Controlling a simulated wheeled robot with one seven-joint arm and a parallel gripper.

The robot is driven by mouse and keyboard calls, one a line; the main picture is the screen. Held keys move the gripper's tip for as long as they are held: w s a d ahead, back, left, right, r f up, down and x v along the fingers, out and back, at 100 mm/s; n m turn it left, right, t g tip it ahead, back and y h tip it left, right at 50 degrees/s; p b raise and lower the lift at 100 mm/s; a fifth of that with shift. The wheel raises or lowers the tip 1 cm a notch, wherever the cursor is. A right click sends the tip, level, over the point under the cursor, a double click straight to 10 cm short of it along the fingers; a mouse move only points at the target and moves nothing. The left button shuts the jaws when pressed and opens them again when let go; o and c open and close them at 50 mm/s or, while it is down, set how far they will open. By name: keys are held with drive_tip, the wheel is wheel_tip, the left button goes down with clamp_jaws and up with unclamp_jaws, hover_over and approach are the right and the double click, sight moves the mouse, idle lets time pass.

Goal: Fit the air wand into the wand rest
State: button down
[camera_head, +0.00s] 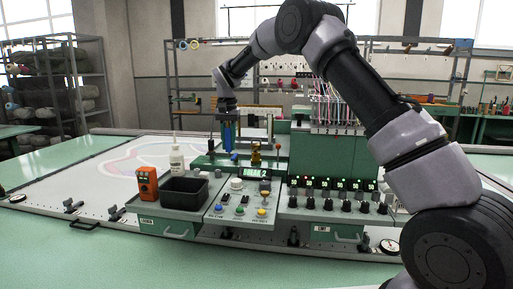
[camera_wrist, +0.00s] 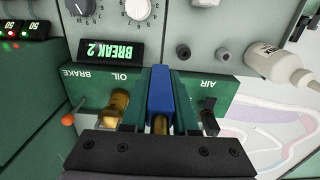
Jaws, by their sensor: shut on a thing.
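My gripper (camera_wrist: 160,105) points down over the green bracket panel, its two green fingers shut on a blue bar with a brass-coloured part, which I take for the air wand (camera_wrist: 160,88). In the head view my gripper (camera_head: 228,128) is above the green panel behind the control console. The wand's lower end is hard to make out there. In the wrist view the panel (camera_wrist: 70,88) carries the words AIR, OIL and BRAKE. I cannot pick out the wand rest for certain; the fingers and wand cover the middle of the panel.
A brass fitting (camera_wrist: 117,104) stands by OIL and a black fitting (camera_wrist: 209,116) by AIR, close on either side of the fingers. An orange-knobbed lever (camera_wrist: 68,119) is further left. A white bottle (camera_head: 177,155), black bin (camera_head: 184,190) and orange device (camera_head: 147,183) stand nearby.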

drive_tip(key=shift+w+a+f, duration=0.2)
drive_tip(key=shift+a+f, duration=2.1)
drive_tip(key=shift+f, duration=0.05)
drive_tip(key=shift+f, duration=1.3)
drive_tip(key=c, duration=0.6)
unclamp_jaws()
